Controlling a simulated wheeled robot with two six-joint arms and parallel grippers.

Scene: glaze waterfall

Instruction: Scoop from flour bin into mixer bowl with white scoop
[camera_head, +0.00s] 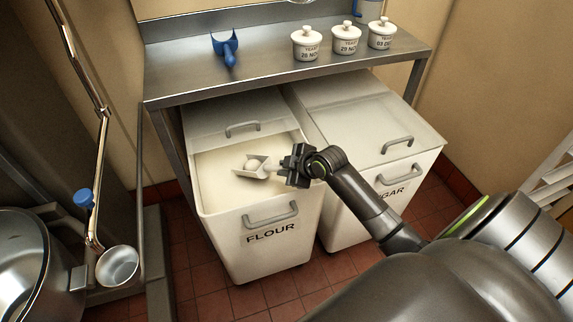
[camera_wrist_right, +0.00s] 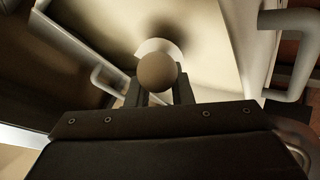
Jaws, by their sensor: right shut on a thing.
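The flour bin (camera_head: 222,222) stands open under the steel table, with pale flour (camera_head: 220,176) inside. My right gripper (camera_head: 284,168) is shut on the white scoop (camera_head: 250,172) over the bin opening, near its right side. The scoop's head points left and holds a rounded pale heap. Whether it touches the flour I cannot tell. In the right wrist view the fingers (camera_wrist_right: 160,92) show behind a round knob (camera_wrist_right: 157,71), with part of the white scoop beyond. The mixer bowl (camera_head: 20,262) is the metal bowl cut off at the lower left. My left gripper is not in view.
The closed sugar bin (camera_head: 385,160) stands right of the flour bin. The steel table (camera_head: 270,62) above holds a blue scoop (camera_head: 225,47) and several lidded white jars (camera_head: 306,43). Tiled floor shows between.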

